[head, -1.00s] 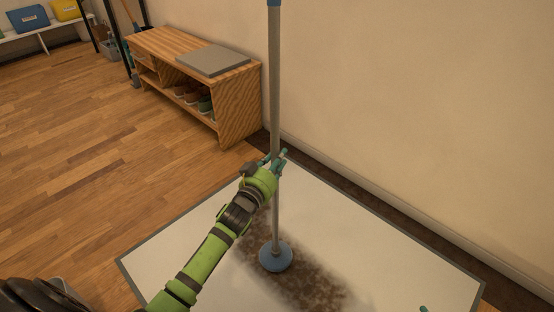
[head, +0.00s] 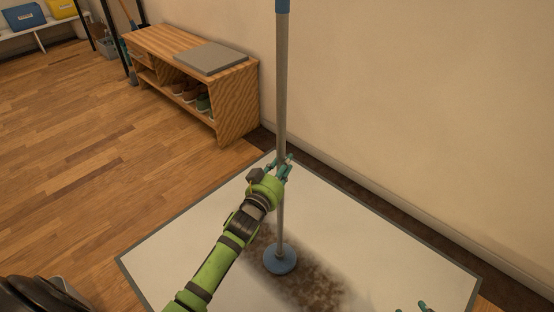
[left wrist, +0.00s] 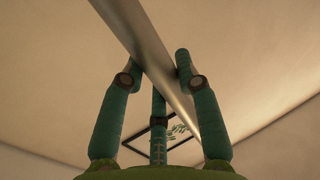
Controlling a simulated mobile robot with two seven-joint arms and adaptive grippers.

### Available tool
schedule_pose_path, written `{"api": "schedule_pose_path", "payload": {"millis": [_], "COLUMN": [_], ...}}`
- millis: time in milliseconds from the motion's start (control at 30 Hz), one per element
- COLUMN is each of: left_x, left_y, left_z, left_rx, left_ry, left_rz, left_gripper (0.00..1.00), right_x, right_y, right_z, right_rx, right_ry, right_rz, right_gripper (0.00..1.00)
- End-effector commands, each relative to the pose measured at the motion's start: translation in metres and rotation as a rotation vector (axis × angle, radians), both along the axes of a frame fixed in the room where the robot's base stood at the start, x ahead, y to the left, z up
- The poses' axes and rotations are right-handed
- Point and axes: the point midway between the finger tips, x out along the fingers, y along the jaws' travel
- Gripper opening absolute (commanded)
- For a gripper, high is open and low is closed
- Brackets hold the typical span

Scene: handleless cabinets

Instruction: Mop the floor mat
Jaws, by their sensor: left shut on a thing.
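The mop's grey pole (head: 281,110) stands nearly upright, with a blue upper end and a round blue head (head: 280,258) on the floor mat. The mat (head: 190,240) is white with a grey border and has a brown dirty patch (head: 318,288) around and right of the mop head. My left gripper (head: 284,166) is shut on the pole at about mid-height. The left wrist view shows the pole (left wrist: 150,45) between its teal fingers. Only the teal fingertips of my right gripper (head: 415,307) show at the bottom edge; whether they hold anything is unclear.
A wooden shoe bench (head: 238,100) with shoes inside and a grey slab on top stands by the wall, beyond the mat. The wall (head: 430,110) runs along the right. A low white shelf with boxes (head: 24,17) is at far left.

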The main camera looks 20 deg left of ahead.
Motion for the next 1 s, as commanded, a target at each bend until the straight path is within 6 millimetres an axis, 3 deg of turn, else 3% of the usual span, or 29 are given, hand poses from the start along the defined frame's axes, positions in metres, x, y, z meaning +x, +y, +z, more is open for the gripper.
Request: {"api": "schedule_pose_path", "payload": {"millis": [467, 800, 1000], "left_x": [-0.003, -0.013, -0.015], "left_y": [-0.008, -0.035, -0.040], "left_z": [0.002, 0.002, 0.002], "left_rx": [0.001, -0.001, 0.001], "left_ry": [-0.005, -0.005, -0.005], "left_rz": [0.000, 0.001, 0.001], "left_gripper": [0.00, 0.00, 0.00], "right_x": [0.000, 0.000, 0.000], "right_y": [0.000, 0.000, 0.000], "right_z": [0.003, 0.011, 0.011], "right_rx": [0.000, 0.000, 0.000], "right_ry": [0.000, 0.000, 0.000], "right_rz": [0.000, 0.000, 0.000], "right_gripper": [0.40, 0.40, 0.40]}}
